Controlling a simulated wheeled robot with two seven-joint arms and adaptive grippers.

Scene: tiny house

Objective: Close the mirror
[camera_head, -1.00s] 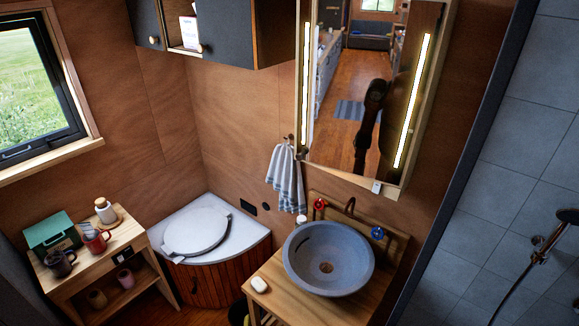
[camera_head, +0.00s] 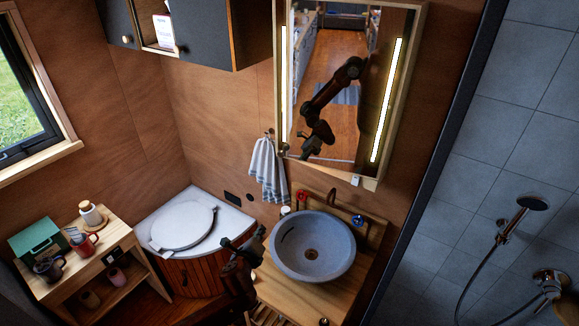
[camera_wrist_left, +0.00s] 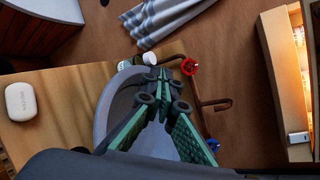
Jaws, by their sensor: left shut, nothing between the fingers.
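The mirror (camera_head: 325,110) is a tall wood-framed panel with lit strips at both sides, on the wall above the sink. Its wooden frame (camera_head: 401,95) stands out from the wall; I cannot tell exactly how far it is swung. In the left wrist view its frame (camera_wrist_left: 277,60) and a glowing strip show at the right, with a small white piece near the lower end. My left gripper (camera_head: 243,250) is below and left of the mirror, apart from it, beside the sink. Its fingertips (camera_wrist_left: 163,85) meet with nothing between them. My right gripper is not in view directly.
A grey round sink (camera_head: 312,246) with a tap sits on a wooden counter (camera_head: 285,292). A striped towel (camera_head: 267,170) hangs left of the mirror. A white soap-like block (camera_wrist_left: 20,102) lies on the counter. A dark wall cabinet (camera_head: 215,35) is at upper left; the shower is at right.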

